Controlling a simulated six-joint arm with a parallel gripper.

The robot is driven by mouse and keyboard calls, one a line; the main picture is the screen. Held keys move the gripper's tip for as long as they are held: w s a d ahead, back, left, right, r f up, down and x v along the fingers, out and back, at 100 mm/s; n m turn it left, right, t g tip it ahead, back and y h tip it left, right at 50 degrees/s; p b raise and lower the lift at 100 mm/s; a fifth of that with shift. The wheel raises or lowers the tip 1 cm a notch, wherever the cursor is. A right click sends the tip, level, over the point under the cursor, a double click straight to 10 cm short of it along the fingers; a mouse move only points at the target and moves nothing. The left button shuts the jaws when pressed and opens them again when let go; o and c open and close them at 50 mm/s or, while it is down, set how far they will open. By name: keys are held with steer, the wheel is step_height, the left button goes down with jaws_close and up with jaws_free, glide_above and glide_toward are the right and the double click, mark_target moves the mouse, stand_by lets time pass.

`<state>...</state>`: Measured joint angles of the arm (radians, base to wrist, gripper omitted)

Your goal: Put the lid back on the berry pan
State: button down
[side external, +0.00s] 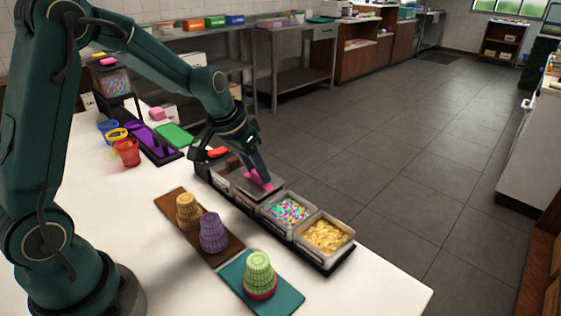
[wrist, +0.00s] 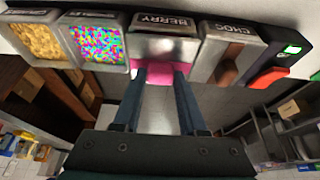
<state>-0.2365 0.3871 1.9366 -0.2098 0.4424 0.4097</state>
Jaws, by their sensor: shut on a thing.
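The berry pan (wrist: 165,22), labelled BERRY, sits in the row of pans between the CHOC pan and the sprinkle pan. My gripper (wrist: 162,74) is shut on the pink handle (side external: 257,178) of a grey metal lid (wrist: 160,112). The lid is at the berry pan, and in the wrist view much of it lies between my fingers. In the side external view my gripper (side external: 262,180) and the lid hide most of the pan's opening. I cannot tell whether the lid touches the rim.
The sprinkle pan (side external: 287,210) and the yellow-flake pan (side external: 326,237) stand open beside it. The CHOC pan (wrist: 222,50) has a brown-handled part on top. Cone stacks stand on a brown board (side external: 171,202) and a teal mat (side external: 287,297). The table's front right is clear.

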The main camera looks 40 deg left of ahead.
steer(key=shift+f, duration=0.45)
stand_by(1.1)
stand_by(0.3)
jaws_free()
steer(key=shift+r, duration=3.55)
steer(key=shift+c, duration=0.3)
jaws_close()
